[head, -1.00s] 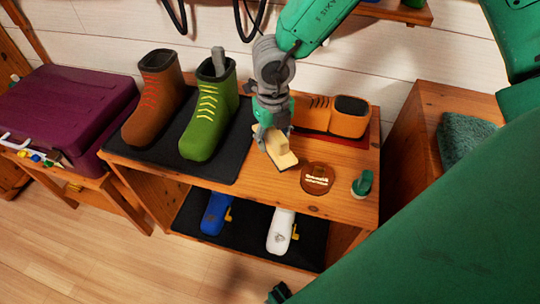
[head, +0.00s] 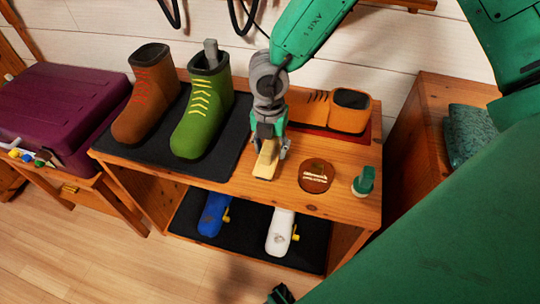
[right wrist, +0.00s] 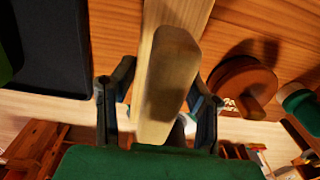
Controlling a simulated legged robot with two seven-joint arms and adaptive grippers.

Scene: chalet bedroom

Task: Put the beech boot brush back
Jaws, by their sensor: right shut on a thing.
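The beech boot brush (head: 266,160) is a pale wooden piece over the top of the wooden bench (head: 330,208), between the dark boot mat and a round brown tin. My right gripper (head: 270,143) points down and is shut on the brush. In the right wrist view the brush (right wrist: 165,85) lies lengthwise between the two fingers (right wrist: 160,105). I cannot tell whether its underside touches the bench top.
A brown boot (head: 148,95) and a green boot (head: 203,110) stand on the dark mat (head: 232,150). An orange shoe (head: 345,110) lies behind on a red mat. The round brown tin (head: 316,176) and a small green item (head: 363,182) stand to the right.

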